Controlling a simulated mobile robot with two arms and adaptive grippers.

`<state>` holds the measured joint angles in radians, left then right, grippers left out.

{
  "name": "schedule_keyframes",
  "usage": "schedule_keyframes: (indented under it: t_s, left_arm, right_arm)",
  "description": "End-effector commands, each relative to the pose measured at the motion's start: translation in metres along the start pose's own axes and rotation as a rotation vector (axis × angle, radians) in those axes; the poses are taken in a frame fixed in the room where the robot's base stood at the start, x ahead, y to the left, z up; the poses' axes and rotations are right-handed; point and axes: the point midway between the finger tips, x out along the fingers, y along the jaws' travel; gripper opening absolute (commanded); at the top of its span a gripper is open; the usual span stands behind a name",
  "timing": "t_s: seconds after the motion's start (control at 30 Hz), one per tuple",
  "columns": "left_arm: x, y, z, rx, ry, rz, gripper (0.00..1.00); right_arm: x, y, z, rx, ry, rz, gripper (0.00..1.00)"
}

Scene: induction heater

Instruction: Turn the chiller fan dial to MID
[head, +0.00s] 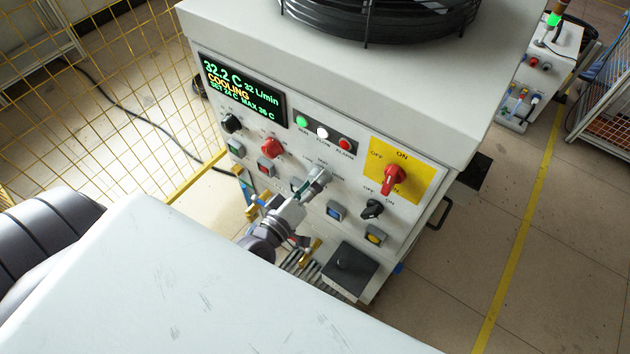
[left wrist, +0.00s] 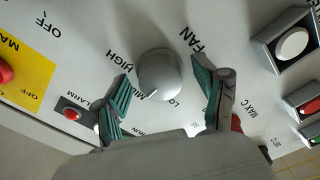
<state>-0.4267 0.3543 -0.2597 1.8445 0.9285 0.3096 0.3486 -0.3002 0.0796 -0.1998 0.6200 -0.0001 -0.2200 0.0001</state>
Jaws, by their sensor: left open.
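The chiller fan dial (left wrist: 160,74) is a round grey knob on the white panel, in the middle of the left wrist view. The words FAN, HIGH, MID and LO are printed around it, partly covered. A short pale mark on the dial's edge points toward the MID lettering. My left gripper (left wrist: 163,80) is open, with one green-padded finger on each side of the dial; a gap shows on both sides. In the head view my left gripper (head: 312,185) is at the panel and mostly hides the dial.
The chiller panel carries a display (head: 240,88), a black knob (head: 232,124), a red knob (head: 272,147), a red switch (head: 393,179) on a yellow plate and a black switch (head: 371,209). A yellow mesh fence (head: 130,90) stands at the left.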

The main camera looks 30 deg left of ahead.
Motion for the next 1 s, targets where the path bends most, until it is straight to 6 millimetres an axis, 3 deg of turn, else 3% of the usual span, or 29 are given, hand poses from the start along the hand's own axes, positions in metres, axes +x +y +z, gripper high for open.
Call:
schedule_keyframes:
  t_s: [0.23,0.7,1.0]
  left_arm:
    - [-0.017,-0.001,0.001,0.002,-0.003,-0.003,0.72]
    - [-0.107,-0.001,0.001,0.0,-0.003,-0.003,0.72]
    - [-0.121,0.0,0.0,0.0,0.0,0.001,0.72]
  right_arm:
    - [0.0,0.002,0.0,-0.001,0.0,0.002,0.4]
    - [0.0,0.0,0.0,0.0,0.0,0.0,0.4]
    - [0.0,0.0,0.0,0.0,0.0,0.0,0.4]
